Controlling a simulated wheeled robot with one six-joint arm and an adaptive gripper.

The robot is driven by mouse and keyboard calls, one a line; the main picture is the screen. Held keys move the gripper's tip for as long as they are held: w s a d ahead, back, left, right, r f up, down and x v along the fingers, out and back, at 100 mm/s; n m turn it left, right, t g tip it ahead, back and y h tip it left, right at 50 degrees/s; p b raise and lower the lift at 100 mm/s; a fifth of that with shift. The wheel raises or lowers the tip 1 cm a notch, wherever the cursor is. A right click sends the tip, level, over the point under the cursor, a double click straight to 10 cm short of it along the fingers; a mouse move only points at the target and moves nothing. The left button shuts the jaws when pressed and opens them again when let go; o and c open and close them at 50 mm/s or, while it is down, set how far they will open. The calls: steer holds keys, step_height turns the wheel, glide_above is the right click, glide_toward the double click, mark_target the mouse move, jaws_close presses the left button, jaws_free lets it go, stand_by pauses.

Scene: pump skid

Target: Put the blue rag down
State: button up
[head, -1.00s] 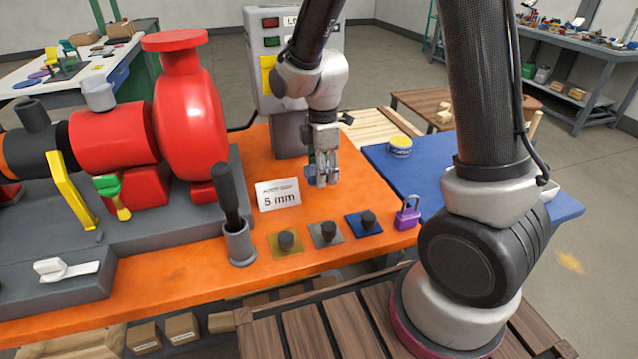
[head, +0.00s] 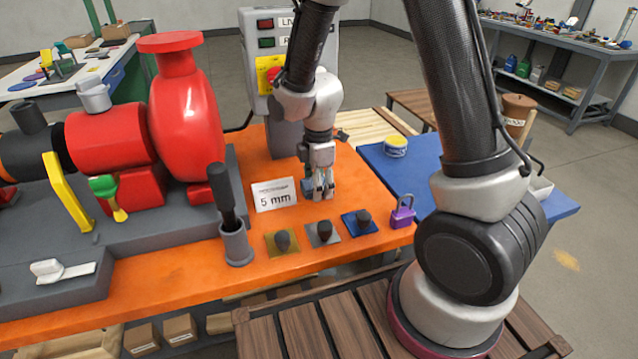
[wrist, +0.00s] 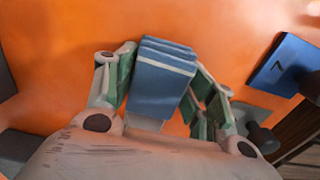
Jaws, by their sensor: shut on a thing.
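The blue rag (wrist: 163,78) is a small folded, layered block between the fingers of my gripper (wrist: 165,85) in the wrist view. My gripper is shut on it. In the head view my gripper (head: 318,188) points down over the orange bench top (head: 345,195), behind the blue plate and right of the "5 mm" card. The rag is mostly hidden by the fingers there. I cannot tell whether the rag touches the bench.
A "5 mm" card (head: 275,195), a dark-handled tool in a grey cup (head: 236,245), three knobbed plates, including a blue plate (head: 360,222), and a purple padlock (head: 402,212) stand near the gripper. The red pump (head: 185,120) is left. A blue mat (head: 420,175) lies right.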

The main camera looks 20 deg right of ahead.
steer(key=o, duration=1)
steer(key=shift+s+d+f, duration=0.1)
steer(key=shift+s+f, duration=0.05)
steer(key=shift+f, duration=0.25)
steer(key=shift+o, duration=1.3)
steer(key=shift+f, duration=0.15)
steer(key=shift+w, duration=0.2)
step_height(320, 180, up, 13)
steer(key=s+d+r+m+t, duration=0.2)
steer(key=s+d+r+m, duration=0.5)
steer(key=s+m, duration=0.2)
steer(key=s+d+r+m+t, duration=0.2)
steer(key=s+d+r+m, duration=0.4)
steer(key=s+m, duration=0.3)
steer(key=shift+s+d+r, duration=0.4)
steer(key=shift+s+d, duration=0.1)
steer(key=shift+d, duration=0.4)
